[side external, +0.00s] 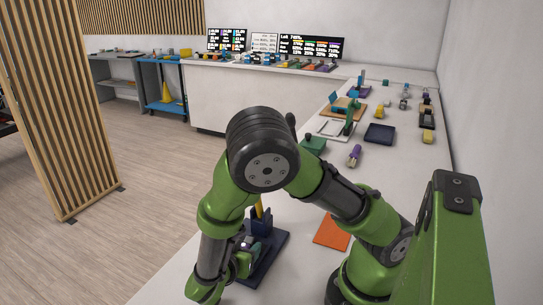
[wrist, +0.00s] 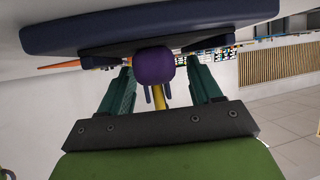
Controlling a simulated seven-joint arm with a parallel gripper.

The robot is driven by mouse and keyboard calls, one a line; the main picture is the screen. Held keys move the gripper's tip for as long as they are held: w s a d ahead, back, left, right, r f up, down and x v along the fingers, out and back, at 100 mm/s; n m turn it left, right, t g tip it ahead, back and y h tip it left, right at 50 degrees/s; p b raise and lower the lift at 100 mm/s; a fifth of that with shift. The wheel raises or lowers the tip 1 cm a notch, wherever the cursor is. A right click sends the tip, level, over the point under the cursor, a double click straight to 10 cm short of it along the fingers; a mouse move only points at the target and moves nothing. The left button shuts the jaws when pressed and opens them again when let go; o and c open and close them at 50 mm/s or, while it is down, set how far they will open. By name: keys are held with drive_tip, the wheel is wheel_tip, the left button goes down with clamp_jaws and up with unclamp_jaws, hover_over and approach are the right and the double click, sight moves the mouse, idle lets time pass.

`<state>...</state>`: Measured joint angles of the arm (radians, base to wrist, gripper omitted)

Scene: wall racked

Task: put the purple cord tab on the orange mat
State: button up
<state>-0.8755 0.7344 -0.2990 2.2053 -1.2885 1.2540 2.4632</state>
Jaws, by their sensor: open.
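The purple cord tab (wrist: 153,65) shows as a rounded purple knob in the wrist view, in front of a dark blue stand (wrist: 150,28). A yellow piece (wrist: 159,97) shows behind the tab. My gripper (wrist: 159,72) is open, with its green fingers on either side of the tab and gaps showing at both sides. In the side view my gripper (side external: 246,256) is low beside the blue stand (side external: 262,222), and my arm hides much of that area. The orange mat (side external: 333,231) lies flat and bare on the counter, right of the stand, partly hidden by my arm.
The stand's dark base (side external: 271,256) and upright are close to my gripper. A purple-and-grey item (side external: 354,156), a green block (side external: 314,145) and a dark blue tray (side external: 380,134) lie farther back. Several small items crowd the far counter. A wall (side external: 490,120) borders the right.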

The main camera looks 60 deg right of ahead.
drive_tip(key=v, duration=1.6)
drive_tip(key=s+d+r+n+t+y, duration=0.1)
drive_tip(key=d+r+n+t+y, duration=0.1)
drive_tip(key=d+r+n+y, duration=0.3)
drive_tip(key=s+d+r+n+t+y, duration=0.2)
drive_tip(key=d+r+n+y, duration=0.4)
drive_tip(key=r+y, duration=0.3)
drive_tip(key=shift+s+r+y, duration=0.3)
drive_tip(key=shift+r, duration=0.05)
drive_tip(key=shift+d+r+n+t, duration=0.15)
drive_tip(key=shift+r+n+t, duration=0.25)
drive_tip(key=shift+t, duration=0.1)
drive_tip(key=c, duration=0.3)
drive_tip(key=shift+f, duration=0.1)
